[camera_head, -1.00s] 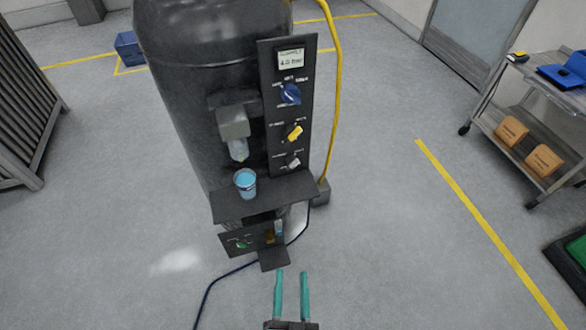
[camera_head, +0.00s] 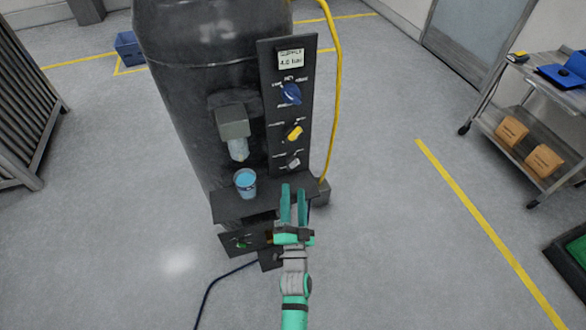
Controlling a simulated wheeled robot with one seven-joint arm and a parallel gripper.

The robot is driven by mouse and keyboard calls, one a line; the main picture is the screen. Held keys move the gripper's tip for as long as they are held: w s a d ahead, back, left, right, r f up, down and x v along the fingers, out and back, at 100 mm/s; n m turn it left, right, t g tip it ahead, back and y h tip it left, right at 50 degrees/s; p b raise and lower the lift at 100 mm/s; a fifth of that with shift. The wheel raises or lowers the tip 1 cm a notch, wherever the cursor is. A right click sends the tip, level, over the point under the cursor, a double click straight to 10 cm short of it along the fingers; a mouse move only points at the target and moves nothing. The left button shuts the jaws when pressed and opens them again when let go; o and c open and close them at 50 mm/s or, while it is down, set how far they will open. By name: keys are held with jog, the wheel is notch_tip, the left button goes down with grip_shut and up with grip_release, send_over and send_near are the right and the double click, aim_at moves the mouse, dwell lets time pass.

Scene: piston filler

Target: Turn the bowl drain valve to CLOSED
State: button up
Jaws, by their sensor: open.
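The dark cylindrical machine (camera_head: 180,90) stands at the centre. Its upright panel (camera_head: 309,130) carries a blue knob (camera_head: 290,94), a yellow knob (camera_head: 294,132) and a small grey knob (camera_head: 293,163). A grey block with a clear bowl (camera_head: 238,149) hangs left of the panel. A low panel (camera_head: 229,240) under the shelf has a green part (camera_head: 241,245). The labels are too small to read, so I cannot tell which control is the bowl drain valve. My gripper (camera_head: 293,188) is open and empty, fingers pointing up the picture, overlapping the shelf's right end and part of the low panel.
A cup of blue liquid (camera_head: 246,183) stands on the shelf (camera_head: 228,210), left of my gripper. A yellow hose (camera_head: 337,90) runs down right of the panel. A dark cable (camera_head: 215,281) lies on the floor. A cart (camera_head: 490,120) with boxes stands right; floor between is clear.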

aim_at(293, 168)
jog(key=x, duration=0.9)
jog(key=shift+w, duration=0.15)
jog(key=c, duration=1.1)
